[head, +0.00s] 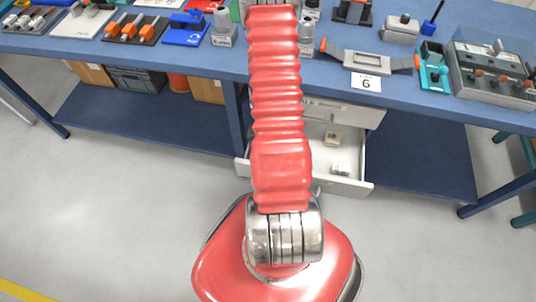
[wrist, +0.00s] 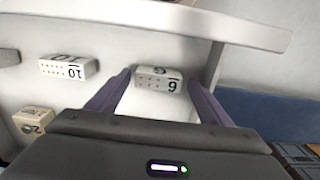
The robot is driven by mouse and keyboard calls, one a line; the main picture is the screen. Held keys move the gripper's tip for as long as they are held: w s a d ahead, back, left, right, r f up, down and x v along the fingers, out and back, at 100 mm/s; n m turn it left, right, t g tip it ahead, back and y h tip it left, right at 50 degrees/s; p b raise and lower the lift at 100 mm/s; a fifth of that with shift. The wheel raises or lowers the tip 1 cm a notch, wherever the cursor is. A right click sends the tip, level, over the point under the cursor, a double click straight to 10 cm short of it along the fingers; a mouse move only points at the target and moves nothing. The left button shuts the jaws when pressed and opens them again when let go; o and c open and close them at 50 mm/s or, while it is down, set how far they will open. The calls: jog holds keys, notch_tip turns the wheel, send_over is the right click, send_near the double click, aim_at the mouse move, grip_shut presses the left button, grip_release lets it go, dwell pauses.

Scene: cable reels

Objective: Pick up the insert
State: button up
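In the wrist view a small white block-shaped insert (wrist: 158,79) lies in a white drawer, marked with a dark digit that reads as 6 or 9 and rows of dots. My gripper (wrist: 159,82) is open, with one dark purple finger on each side of this insert and a small gap at both sides. Nothing is held. Whether the fingertips reach down to its level I cannot tell. In the head view my gripper is out of sight.
A white insert marked 10 (wrist: 69,68) and a beige one marked 2 (wrist: 33,121) lie to the left. The open drawer (head: 356,187) hangs under the blue bench (head: 200,64). The drawer wall (wrist: 215,62) is close right of my fingers.

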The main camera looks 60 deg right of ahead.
jog(key=c, duration=1)
jog(key=shift+c, duration=0.2)
jog(key=shift+r, duration=0.1)
notch_tip(320, 180, up, 10)
dwell(0.8)
jog(key=shift+w, duration=0.1)
